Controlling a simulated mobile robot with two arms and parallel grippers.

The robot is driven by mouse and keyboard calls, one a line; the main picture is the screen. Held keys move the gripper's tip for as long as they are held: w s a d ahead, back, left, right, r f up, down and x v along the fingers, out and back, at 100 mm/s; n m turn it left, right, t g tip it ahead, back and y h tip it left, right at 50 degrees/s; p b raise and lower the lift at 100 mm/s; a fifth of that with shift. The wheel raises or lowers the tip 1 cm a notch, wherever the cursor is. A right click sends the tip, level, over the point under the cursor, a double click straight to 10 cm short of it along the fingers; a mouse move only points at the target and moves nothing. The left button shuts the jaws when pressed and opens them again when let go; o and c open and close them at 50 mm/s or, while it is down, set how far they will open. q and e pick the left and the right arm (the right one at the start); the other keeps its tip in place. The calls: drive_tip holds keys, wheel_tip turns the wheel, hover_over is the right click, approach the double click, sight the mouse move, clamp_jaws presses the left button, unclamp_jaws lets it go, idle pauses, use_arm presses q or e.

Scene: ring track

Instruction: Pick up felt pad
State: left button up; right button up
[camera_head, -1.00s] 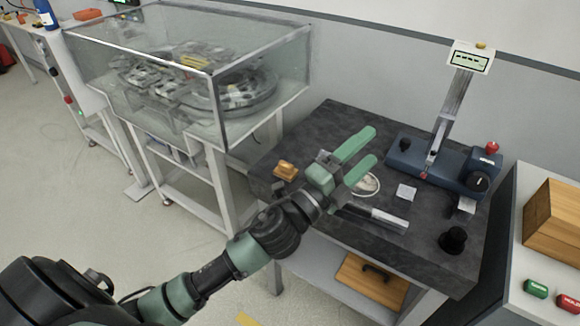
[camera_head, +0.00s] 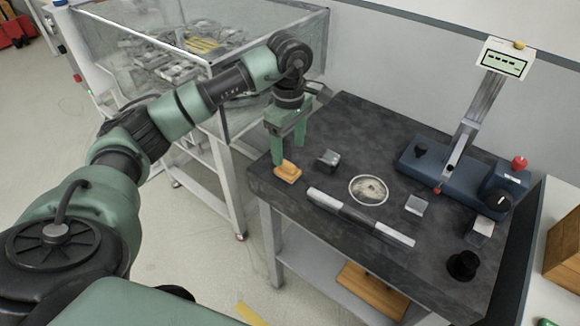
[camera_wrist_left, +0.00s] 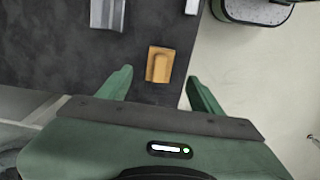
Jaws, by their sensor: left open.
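The felt pad appears to be the small tan-orange block (camera_head: 288,173) near the left edge of the dark table top. In the left wrist view the same block (camera_wrist_left: 159,64) lies just beyond the fingertips, about midway between them. My left gripper (camera_head: 289,153) is open and empty, pointing down above and close beside the pad. In the left wrist view its two green fingers (camera_wrist_left: 159,80) are spread wider than the pad. I cannot tell the exact height left between the fingertips and the table. My right gripper is out of view.
On the dark table (camera_head: 345,130) are a small metal block (camera_head: 328,160), a round dish (camera_head: 368,190), a long grey-white bar (camera_head: 360,217), a black knob (camera_head: 462,265) and a blue measuring stand (camera_head: 455,175). A glass-covered bench stands at left.

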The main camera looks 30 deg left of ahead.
use_arm(q)
drive_tip(key=f+p, duration=0.1)
drive_tip(key=f, duration=0.2)
drive_tip(key=f+p, duration=0.1)
drive_tip(key=f, duration=0.2)
drive_tip(key=shift+a+f, duration=0.2)
drive_tip(key=shift+f, duration=0.45)
clamp_jaws()
drive_tip(key=shift+r, duration=0.1)
wheel_tip(320, 180, up, 14)
drive_tip(key=f+b, duration=0.1)
drive_tip(key=b, duration=0.1)
wheel_tip(320, 180, up, 7)
hover_over(288, 164)
drive_tip(key=shift+p, duration=0.45)
